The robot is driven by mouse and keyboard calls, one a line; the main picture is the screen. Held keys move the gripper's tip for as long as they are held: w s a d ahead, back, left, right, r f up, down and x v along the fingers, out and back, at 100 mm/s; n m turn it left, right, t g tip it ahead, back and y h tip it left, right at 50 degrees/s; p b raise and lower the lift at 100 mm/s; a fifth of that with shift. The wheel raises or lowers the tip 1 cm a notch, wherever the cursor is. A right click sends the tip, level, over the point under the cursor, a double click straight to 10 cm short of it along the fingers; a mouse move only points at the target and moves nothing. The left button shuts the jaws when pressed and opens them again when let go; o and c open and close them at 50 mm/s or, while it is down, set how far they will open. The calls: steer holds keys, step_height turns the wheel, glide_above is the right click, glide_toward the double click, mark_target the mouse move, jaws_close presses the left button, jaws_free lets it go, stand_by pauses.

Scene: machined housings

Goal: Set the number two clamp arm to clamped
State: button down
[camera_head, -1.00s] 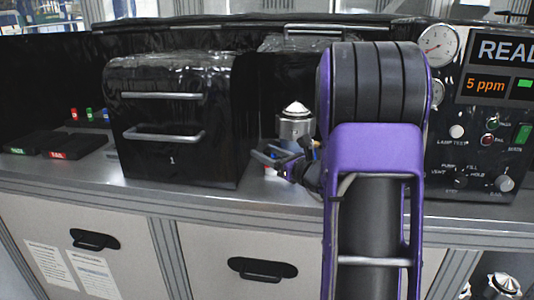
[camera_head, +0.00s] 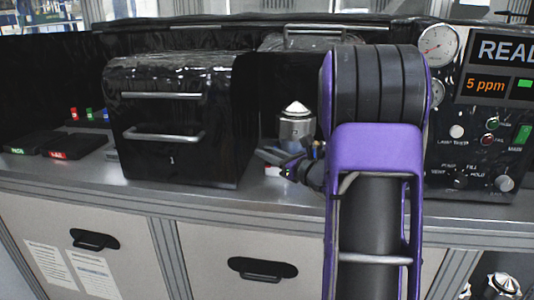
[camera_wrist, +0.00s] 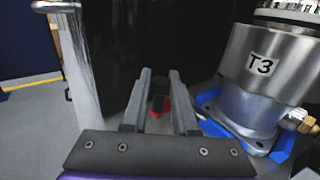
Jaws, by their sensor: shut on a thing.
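My gripper (camera_wrist: 160,98) is shut on a dark piece with a red part, which appears to be the clamp arm (camera_wrist: 157,108). No number shows on it. Most of it is hidden between the fingers. A silver housing marked T3 (camera_wrist: 262,66) stands upright on a blue base (camera_wrist: 210,124), just right of the fingers. In the head view the same housing (camera_head: 296,126) has a pointed top, and my gripper (camera_head: 284,169) is low in front of it, partly hidden by my purple arm.
A black box marked 1 (camera_head: 215,140) with two bar handles stands close left of my gripper. A control panel (camera_head: 465,140) with a gauge and display is at the right. Dark trays with green and red labels lie at the far left. The bench's front edge is close below.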

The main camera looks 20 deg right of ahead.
steer(key=n+y, duration=0.1)
steer(key=d+n+g+y, duration=0.1)
steer(key=y, duration=0.1)
steer(key=n+g+y+p, duration=0.1)
steer(key=shift+s+d+y, duration=0.2)
steer(key=shift+d+y, duration=0.15)
steer(key=shift+y, duration=0.05)
steer(key=shift+d+n+g+y+p, duration=0.25)
steer(key=shift+n+g+y+p, duration=0.25)
steer(key=shift+n+g+y, duration=0.3)
steer(key=shift+d+n+g+y+p, duration=0.25)
steer(key=shift+n+g+y+p, duration=0.2)
steer(key=shift+n+g+y, duration=0.3)
steer(key=shift+d+n+g+y+p, duration=0.25)
steer(key=shift+n+g+y+p, duration=0.35)
steer(key=shift+g, duration=0.35)
steer(key=c, duration=0.7)
jaws_free()
step_height(320, 180, up, 10)
steer(key=shift+p, duration=0.35)
